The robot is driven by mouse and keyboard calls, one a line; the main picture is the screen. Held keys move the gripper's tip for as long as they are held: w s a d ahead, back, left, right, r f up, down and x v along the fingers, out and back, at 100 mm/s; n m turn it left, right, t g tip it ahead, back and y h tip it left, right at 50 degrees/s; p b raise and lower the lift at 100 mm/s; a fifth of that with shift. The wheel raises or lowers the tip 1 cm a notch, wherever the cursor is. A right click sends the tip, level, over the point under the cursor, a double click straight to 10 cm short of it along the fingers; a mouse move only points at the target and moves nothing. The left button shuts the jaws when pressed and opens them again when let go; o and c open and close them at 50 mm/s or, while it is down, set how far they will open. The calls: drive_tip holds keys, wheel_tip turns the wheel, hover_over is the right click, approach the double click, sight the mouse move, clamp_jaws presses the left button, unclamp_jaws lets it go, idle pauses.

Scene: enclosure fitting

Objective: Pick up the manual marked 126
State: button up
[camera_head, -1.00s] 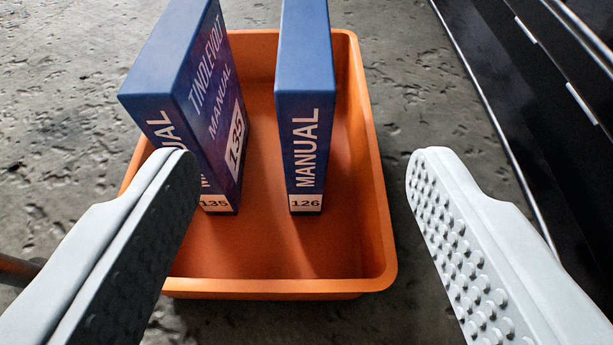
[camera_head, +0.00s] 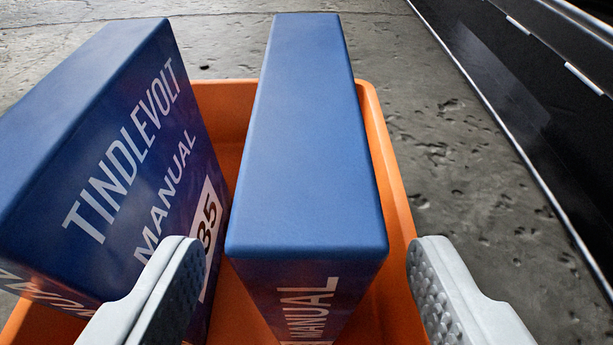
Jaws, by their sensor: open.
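The manual marked 126 (camera_head: 306,150) is a blue box-like book standing upright in the orange bin. Its top fills the middle of the view, and its spine lettering shows below; its number is out of view now. My gripper (camera_head: 308,255) is open, with one pale grey finger on each side of the manual's near end. The left finger lies between this manual and the manual marked 135 (camera_head: 125,165), overlapping that one's face in the picture. The right finger is at the right, over the bin's rim in the picture. I cannot tell whether either finger touches anything.
The orange bin (camera_head: 392,190) surrounds the manuals, with a narrow gap to the right of the 126 manual. The rough grey floor (camera_head: 450,150) is clear beyond it. A black cabinet-like structure (camera_head: 540,110) with a metal edge runs along the right.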

drive_tip(key=shift+r+x, duration=0.1)
drive_tip(key=shift+x, duration=1.4)
drive_tip(key=shift+r+x, duration=0.15)
drive_tip(key=shift+x, duration=1.4)
clamp_jaws()
